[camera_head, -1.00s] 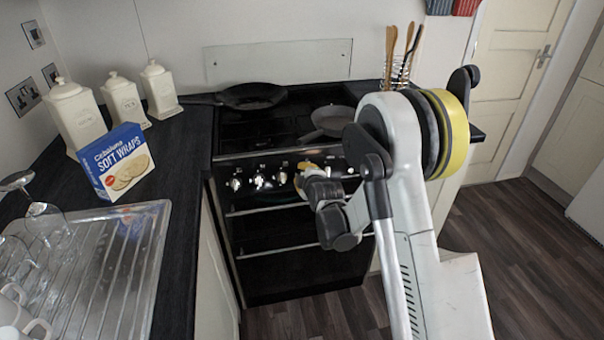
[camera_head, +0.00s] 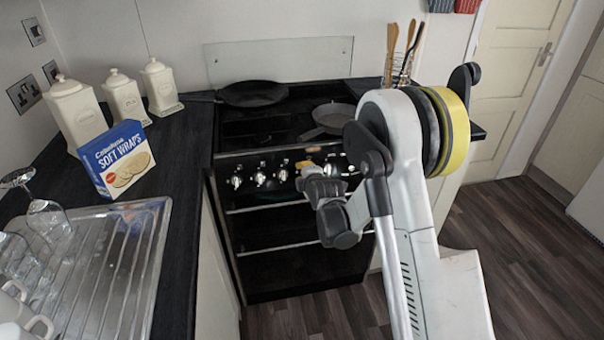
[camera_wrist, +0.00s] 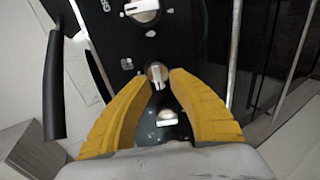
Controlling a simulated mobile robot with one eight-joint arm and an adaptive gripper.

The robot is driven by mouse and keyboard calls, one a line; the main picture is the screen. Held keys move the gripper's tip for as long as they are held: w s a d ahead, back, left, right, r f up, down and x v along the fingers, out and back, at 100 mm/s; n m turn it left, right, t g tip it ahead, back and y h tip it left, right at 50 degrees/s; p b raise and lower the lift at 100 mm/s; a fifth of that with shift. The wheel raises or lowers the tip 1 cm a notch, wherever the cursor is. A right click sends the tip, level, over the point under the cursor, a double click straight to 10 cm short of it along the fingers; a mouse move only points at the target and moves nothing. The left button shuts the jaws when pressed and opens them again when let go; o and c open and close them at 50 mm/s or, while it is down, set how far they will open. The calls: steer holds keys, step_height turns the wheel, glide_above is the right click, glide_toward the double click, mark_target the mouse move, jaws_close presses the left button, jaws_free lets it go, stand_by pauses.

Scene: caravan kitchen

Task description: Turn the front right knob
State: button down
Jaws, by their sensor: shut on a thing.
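The black stove front (camera_head: 262,165) carries a row of silver-white knobs, including three bare ones (camera_head: 260,178) left of my gripper in the head view. My gripper (camera_head: 308,166), with yellow fingers, is at the panel right of these three. In the wrist view, its fingers (camera_wrist: 160,78) lie on either side of a silver knob (camera_wrist: 157,72) and are shut on it. Another knob (camera_wrist: 143,10) shows above it, and one more (camera_wrist: 167,117) lies below it between the fingers. My arm hides part of the panel's right side, so I cannot tell the held knob's exact place in the row.
Oven rails (camera_head: 275,247) run below the knobs. Two dark pans (camera_head: 254,93) (camera_head: 333,117) stand on the hob. A wraps box (camera_head: 118,162), several cream canisters (camera_head: 160,86) and a steel drainer (camera_head: 105,265) with glasses are on the left counter. Open floor (camera_head: 520,240) lies right.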

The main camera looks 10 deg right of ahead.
steer(key=c, duration=1.1)
jaws_free()
steer(key=v, duration=1.2)
